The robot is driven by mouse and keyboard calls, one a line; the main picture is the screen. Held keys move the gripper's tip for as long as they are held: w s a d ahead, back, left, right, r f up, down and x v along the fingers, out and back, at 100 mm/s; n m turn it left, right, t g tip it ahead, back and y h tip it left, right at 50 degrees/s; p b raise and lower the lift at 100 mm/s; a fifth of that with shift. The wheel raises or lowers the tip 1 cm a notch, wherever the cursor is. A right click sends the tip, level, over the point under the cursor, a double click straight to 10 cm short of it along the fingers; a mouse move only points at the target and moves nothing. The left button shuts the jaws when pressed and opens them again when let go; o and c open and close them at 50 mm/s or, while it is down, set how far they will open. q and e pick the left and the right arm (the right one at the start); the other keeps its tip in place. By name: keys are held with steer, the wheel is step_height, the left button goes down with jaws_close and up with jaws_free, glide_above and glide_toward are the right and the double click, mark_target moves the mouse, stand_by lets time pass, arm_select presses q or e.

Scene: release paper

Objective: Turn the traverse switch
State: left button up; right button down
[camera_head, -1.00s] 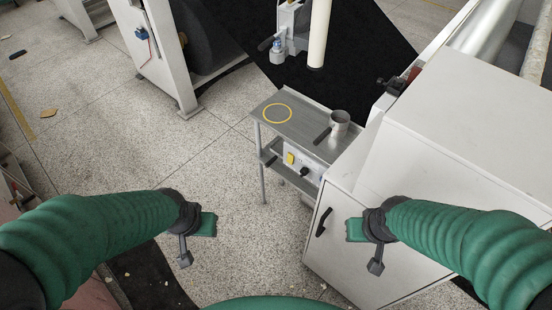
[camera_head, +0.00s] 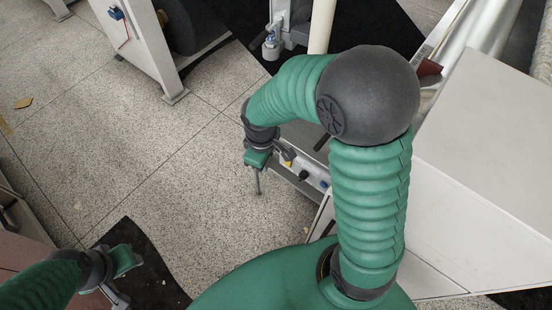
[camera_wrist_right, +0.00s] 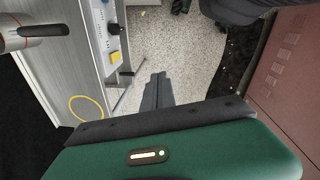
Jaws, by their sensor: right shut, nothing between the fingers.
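A control panel (camera_head: 314,178) on the front of the small metal table carries a black knob (camera_head: 304,175) and a blue button (camera_head: 324,184). In the right wrist view the black knob (camera_wrist_right: 113,28) sits beside a yellow switch (camera_wrist_right: 115,57) on the light panel. Labels are too small to read, so I cannot tell which is the traverse switch. My right gripper (camera_head: 286,155) is beside the panel's left end, its fingers (camera_wrist_right: 157,88) shut and empty, apart from the knob. My left gripper (camera_head: 118,298) is low at the left; its finger opening is unclear.
My right arm hides much of the table in the head view. A white cabinet (camera_head: 480,150) stands to the right. Speckled floor (camera_head: 150,130) is open at left.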

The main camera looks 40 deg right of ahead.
steer(key=w+d+f+n+g+p, duration=0.2)
steer(key=w+d+f+n, duration=0.25)
steer(key=w+n, duration=0.3)
steer(key=n+g+p, duration=0.3)
steer(key=n, duration=0.5)
glide_toward(302, 177)
steer(key=w+a+f, duration=0.2)
steer(key=w+f, duration=0.1)
steer(key=f, duration=0.4)
steer(key=s, duration=0.1)
steer(key=s+d+p, duration=0.1)
steer(key=s, duration=0.1)
steer(key=shift+s+d+f+h, duration=0.1)
steer(key=shift+s+d+h, duration=0.15)
steer(key=shift+d+h, duration=0.15)
steer(key=shift+a, duration=0.1)
